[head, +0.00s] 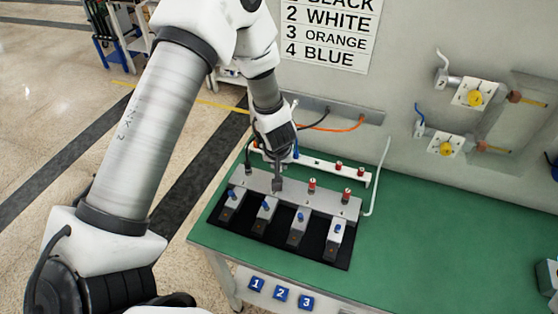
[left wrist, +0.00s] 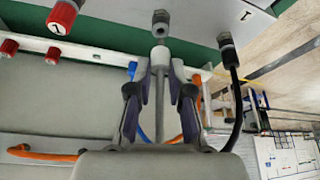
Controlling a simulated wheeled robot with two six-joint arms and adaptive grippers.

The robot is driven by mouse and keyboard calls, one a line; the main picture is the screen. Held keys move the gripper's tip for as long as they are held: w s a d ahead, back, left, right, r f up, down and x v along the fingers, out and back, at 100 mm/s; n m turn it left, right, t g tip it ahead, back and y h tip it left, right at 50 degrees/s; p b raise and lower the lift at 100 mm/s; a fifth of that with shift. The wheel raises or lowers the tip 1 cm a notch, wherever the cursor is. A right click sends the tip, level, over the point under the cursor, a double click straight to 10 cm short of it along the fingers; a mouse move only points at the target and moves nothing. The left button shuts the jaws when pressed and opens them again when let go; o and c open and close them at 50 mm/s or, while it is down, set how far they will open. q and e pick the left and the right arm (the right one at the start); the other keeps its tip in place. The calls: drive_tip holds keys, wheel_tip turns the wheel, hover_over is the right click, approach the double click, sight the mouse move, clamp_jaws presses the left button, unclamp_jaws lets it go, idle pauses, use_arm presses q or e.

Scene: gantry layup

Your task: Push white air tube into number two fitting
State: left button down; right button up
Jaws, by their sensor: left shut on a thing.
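My left gripper (left wrist: 160,75) is shut on the white air tube (left wrist: 160,57), whose pale thick end points at a grey fitting (left wrist: 160,22) in the left wrist view. A small gap seems to lie between tube and fitting; contact is hard to judge. In the head view my left gripper (head: 279,168) is above the second position from the left on the grey manifold (head: 325,204), hiding most of that fitting. The first fitting (head: 248,171) has a black tube in it. Red caps (head: 312,184) sit on the third and fourth. My right gripper is not in view.
A white rail (head: 325,165) with red caps stands behind the manifold. Orange (head: 345,127) and black tubes hang from a wall bar. A thin white bent piece (head: 380,180) rises at the manifold's right.

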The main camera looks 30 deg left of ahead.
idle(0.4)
use_arm(q)
drive_tip(key=shift+f+b, duration=0.95)
drive_tip(key=shift+f, duration=0.55)
drive_tip(key=c, duration=1)
unclamp_jaws()
drive_tip(key=shift+r, duration=0.15)
drive_tip(key=v, duration=1.1)
drive_tip(key=shift+s+d+r, duration=0.1)
drive_tip(key=shift+s+r, duration=0.05)
drive_tip(key=shift+r, duration=0.2)
